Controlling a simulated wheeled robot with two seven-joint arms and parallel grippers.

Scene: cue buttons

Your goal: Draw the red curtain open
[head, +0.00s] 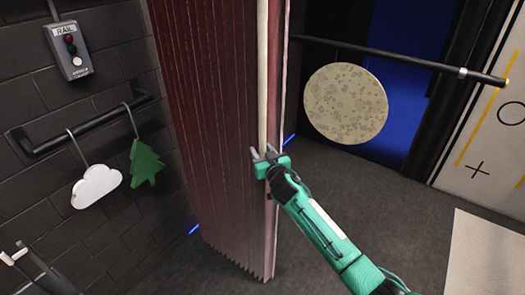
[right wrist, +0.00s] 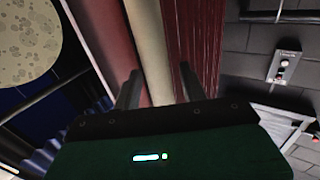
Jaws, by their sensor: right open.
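The red curtain (head: 208,130) hangs in pleats in the middle of the head view, bunched between the brick wall and the moon disc. A pale vertical pole or edge strip (head: 262,75) runs down its right part. My right gripper (head: 264,152) is at the lower end of this pale strip, fingers pointing at it. In the right wrist view the fingers (right wrist: 159,88) are apart, with the pale strip (right wrist: 150,50) and red cloth (right wrist: 200,45) between and beyond them. I cannot tell whether they touch it. My left gripper is not clearly seen.
A rail control box (head: 70,50) with lights is on the brick wall at left. Below it, a bar (head: 60,135) holds a white cloud (head: 96,186) and a green tree (head: 146,163). A moon disc (head: 346,103) hangs under a black rod (head: 400,60) at right. A pale panel (head: 488,255) lies at lower right.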

